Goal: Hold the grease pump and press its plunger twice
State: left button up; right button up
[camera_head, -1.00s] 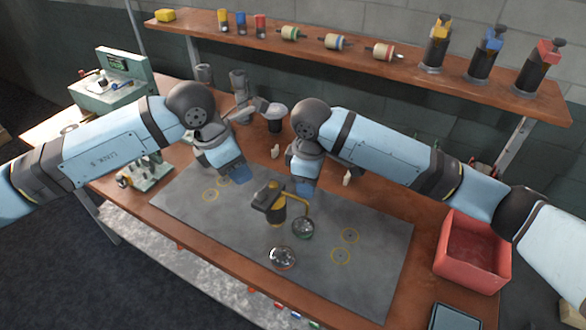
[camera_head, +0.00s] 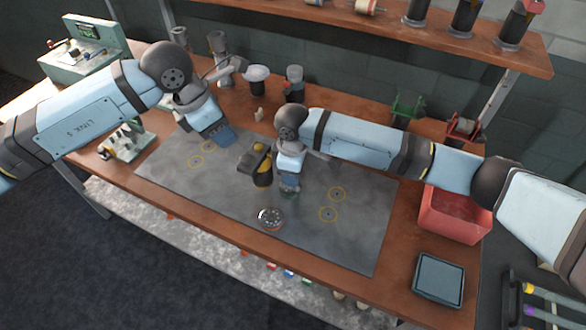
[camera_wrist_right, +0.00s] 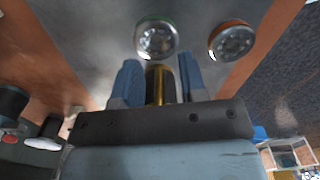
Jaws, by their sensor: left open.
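My right gripper (camera_head: 289,188) points down close to the pump's right side and hides the spout side. In the right wrist view, its two blue fingers (camera_wrist_right: 160,80) stand apart. A dark and yellow part of the pump (camera_wrist_right: 161,86) shows between them; whether they press on it I cannot tell. My left gripper (camera_head: 221,137) is open and empty, behind and left of the pump.
An orange-rimmed dish (camera_head: 270,218) lies in front of the pump. The grey mat (camera_head: 310,235) is otherwise clear, with yellow ring marks. A red bin (camera_head: 455,225) and a grey-blue tray (camera_head: 438,278) are at the right. Cups and a shelf (camera_head: 400,38) stand behind.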

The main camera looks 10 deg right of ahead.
aim_at(245, 160)
grip_shut()
pick_arm(q)
jog(key=c, duration=0.4)
jog(key=shift+w+d+n, duration=0.1)
jog(key=shift+d+n, duration=0.1)
jog(key=shift+n, duration=0.1)
jog(key=c, duration=0.4)
jog(key=d+n+y, duration=0.1)
jog(key=n, duration=0.1)
jog(key=d+n+y, duration=0.1)
jog(key=shift+w+d+r+n+g, duration=0.1)
jog(key=shift+w+n+g, duration=0.05)
jog(key=shift+n+g, duration=0.25)
jog(key=shift+d+f+n+y, duration=0.15)
jog(key=shift+f+n+y, duration=0.25)
jog(key=shift+f, duration=0.65)
jog(key=shift+d+f+n+y, duration=0.2)
jog(key=shift+f+n, duration=0.4)
jog(key=shift+f, duration=0.45)
jog(key=shift+d+f+n+y, duration=0.15)
jog(key=shift+f+n+y, duration=0.25)
jog(key=shift+f, duration=0.65)
